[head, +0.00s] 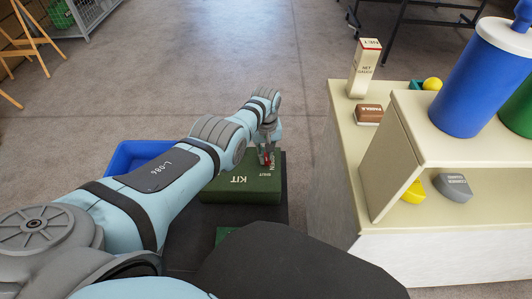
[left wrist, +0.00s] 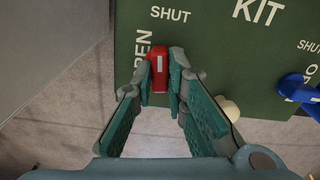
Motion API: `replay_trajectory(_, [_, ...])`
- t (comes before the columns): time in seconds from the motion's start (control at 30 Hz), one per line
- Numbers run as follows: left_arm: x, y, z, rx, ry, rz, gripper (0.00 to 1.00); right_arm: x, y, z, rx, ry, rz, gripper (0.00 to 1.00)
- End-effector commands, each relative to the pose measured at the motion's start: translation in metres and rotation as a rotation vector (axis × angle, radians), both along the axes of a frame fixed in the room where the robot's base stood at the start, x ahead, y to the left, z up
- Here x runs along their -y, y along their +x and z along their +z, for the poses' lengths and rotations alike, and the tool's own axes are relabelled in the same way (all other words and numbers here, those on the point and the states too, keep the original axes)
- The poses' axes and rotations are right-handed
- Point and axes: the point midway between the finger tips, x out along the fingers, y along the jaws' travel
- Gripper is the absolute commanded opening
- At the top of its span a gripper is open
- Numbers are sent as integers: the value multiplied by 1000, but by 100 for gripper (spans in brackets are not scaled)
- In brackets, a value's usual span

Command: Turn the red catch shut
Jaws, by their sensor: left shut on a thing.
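The green kit box (head: 241,189) sits on a dark surface in the middle of the head view, with KIT lettered on its top. The red catch (left wrist: 158,78) is near the box's edge in the left wrist view, with SHUT lettered above it and OPEN to its left, partly covered. The catch lies upright in that picture, its white mark showing. My left gripper (left wrist: 163,82) is shut on the red catch, one finger on each side. In the head view my left gripper (head: 266,160) reaches down onto the box, mostly covering the catch. My right gripper is not in view.
A blue catch (left wrist: 298,88) is at the right of the box top, and a cream knob (left wrist: 229,109) shows beside my fingers. A blue bin (head: 128,153) is left of the box. A cream shelf unit (head: 345,180) stands right.

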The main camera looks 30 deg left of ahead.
Motion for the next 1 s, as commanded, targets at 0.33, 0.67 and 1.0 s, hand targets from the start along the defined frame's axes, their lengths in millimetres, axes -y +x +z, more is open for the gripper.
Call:
replay_trajectory(0.33, [0,1,0,2,0,-152,0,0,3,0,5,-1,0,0])
replay_trajectory(0.67, [0,1,1,3,1,-181,0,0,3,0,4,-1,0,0])
replay_trajectory(1.0, [0,1,0,3,1,-180,32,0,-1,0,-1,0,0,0])
